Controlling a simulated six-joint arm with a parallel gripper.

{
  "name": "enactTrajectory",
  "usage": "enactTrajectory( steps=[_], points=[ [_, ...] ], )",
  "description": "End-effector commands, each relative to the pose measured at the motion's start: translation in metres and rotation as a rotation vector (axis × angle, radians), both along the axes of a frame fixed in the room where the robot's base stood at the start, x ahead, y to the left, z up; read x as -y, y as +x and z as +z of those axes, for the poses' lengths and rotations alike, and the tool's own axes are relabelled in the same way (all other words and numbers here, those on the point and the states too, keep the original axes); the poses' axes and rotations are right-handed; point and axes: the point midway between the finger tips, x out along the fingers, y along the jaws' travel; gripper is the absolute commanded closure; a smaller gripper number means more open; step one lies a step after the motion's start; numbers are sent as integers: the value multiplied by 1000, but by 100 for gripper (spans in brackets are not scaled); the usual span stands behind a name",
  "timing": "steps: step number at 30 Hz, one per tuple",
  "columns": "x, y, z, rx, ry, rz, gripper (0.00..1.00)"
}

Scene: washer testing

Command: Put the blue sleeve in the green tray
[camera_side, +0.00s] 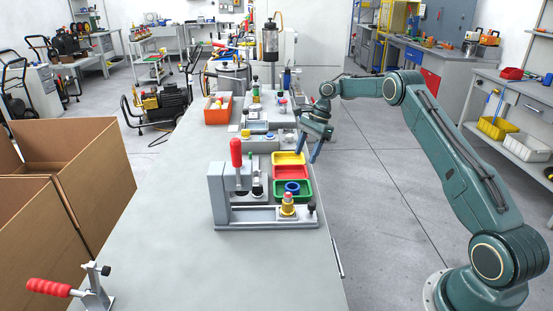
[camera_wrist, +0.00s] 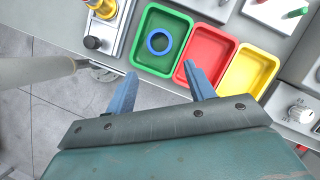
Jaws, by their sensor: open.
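The blue sleeve (camera_wrist: 159,41) is a ring lying inside the green tray (camera_wrist: 153,66) in the wrist view. In the side view the blue sleeve (camera_side: 292,187) also shows in the green tray (camera_side: 305,197), partly behind a brass fitting. My gripper (camera_wrist: 163,82) is open and empty, its two blue fingers spread below the trays in the wrist view. In the side view my gripper (camera_side: 311,150) hangs above and to the right of the trays, apart from the sleeve.
A red tray (camera_wrist: 206,58) and a yellow tray (camera_wrist: 250,72) stand beside the green one. A grey fixture with a red handle (camera_side: 236,153) stands close by on the left.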

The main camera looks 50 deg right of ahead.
Motion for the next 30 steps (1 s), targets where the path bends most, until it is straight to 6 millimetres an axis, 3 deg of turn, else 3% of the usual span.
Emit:
enactTrajectory(
  steps=[11, 17, 23, 30],
  points=[
    [0, 0, 0, 0, 0, 1, 46],
    [-7, 1, 13, 20, -11, 28, 46],
    [-27, -1, 49, 75, -45, 118, 46],
    [-65, -14, 107, 172, -109, 283, 46]
  ],
)
